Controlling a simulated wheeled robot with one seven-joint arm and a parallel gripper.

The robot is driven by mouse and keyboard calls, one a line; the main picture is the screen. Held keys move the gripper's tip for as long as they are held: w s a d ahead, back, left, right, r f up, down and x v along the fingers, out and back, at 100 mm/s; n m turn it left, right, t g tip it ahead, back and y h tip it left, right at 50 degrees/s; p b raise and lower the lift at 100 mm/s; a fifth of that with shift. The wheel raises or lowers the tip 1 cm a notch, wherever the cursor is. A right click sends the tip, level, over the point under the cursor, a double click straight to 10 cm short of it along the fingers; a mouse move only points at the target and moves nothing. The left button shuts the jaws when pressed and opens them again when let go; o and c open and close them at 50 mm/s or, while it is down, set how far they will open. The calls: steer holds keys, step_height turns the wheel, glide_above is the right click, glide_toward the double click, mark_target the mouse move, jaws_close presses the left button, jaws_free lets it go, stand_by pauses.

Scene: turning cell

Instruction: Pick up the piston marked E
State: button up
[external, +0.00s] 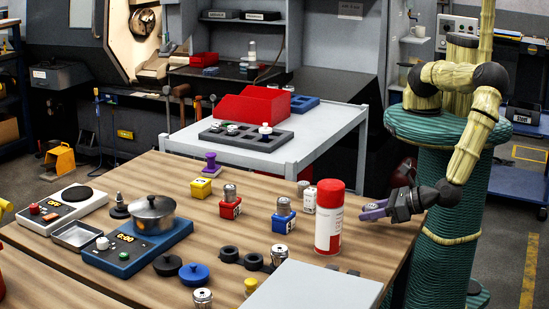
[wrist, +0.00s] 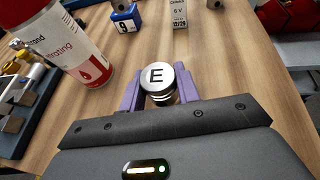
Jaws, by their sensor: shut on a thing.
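The piston marked E (wrist: 158,84) is a short silvery cylinder with a black E on its flat top. In the wrist view it sits between the two purple fingers of my gripper (wrist: 160,92), which is shut on it. In the external view my gripper (external: 374,210) is at the right edge of the wooden table, just right of the red and white spray can. The piston cannot be made out there. I cannot tell whether it touches the table.
The spray can (external: 329,217) stands close to the left of my gripper. A blue block marked 9 (external: 284,216), a red block (external: 230,203) and a yellow block (external: 201,188) stand farther left. A pot (external: 153,215) sits on a blue hotplate. A grey table (external: 300,144) stands behind.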

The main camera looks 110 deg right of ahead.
mark_target(372, 206)
step_height(372, 206, up, 7)
steer(key=shift+r+b, duration=0.1)
steer(key=shift+b, duration=0.55)
